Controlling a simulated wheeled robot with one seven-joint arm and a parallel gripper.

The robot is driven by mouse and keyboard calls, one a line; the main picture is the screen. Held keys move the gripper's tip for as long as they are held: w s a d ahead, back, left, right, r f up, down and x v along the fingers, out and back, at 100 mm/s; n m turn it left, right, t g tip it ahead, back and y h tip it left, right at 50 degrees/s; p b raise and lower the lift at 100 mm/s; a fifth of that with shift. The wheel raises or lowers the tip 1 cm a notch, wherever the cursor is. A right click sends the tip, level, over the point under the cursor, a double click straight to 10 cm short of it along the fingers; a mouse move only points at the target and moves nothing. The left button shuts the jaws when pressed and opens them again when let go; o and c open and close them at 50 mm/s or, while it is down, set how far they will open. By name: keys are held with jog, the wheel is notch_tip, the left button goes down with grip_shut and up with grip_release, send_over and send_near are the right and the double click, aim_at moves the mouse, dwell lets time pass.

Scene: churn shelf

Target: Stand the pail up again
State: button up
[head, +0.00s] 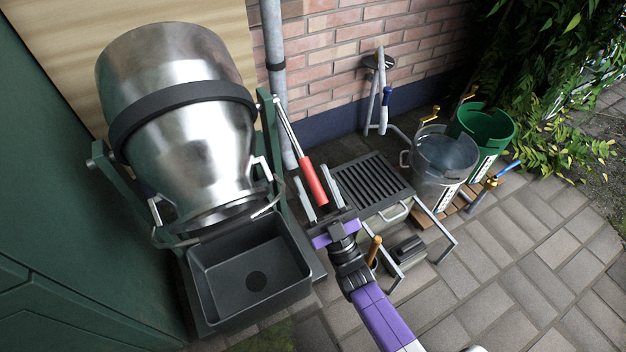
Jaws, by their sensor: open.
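A large shiny metal pail (185,140) with a black band hangs tipped in a green cradle (270,140) at the left. Its mouth points down over a dark square basin (250,272). A lever with a red grip (313,183) slants down from the cradle's right side. My gripper (311,174) is open, with one finger on each side of the red grip in the picture. I cannot tell whether the fingers touch it or are at its exact height.
Right of my gripper is a black slatted grate (372,185). A grey bucket (440,160) and a green bucket (486,130) stand farther right near brass taps. A small metal can (407,250) is on the paving. A brick wall closes the back; open paving (540,260) lies front right.

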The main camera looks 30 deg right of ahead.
jog(key=shift+w+r, duration=0.2)
jog(key=shift+w, duration=0.05)
grip_shut()
dwell(1.4)
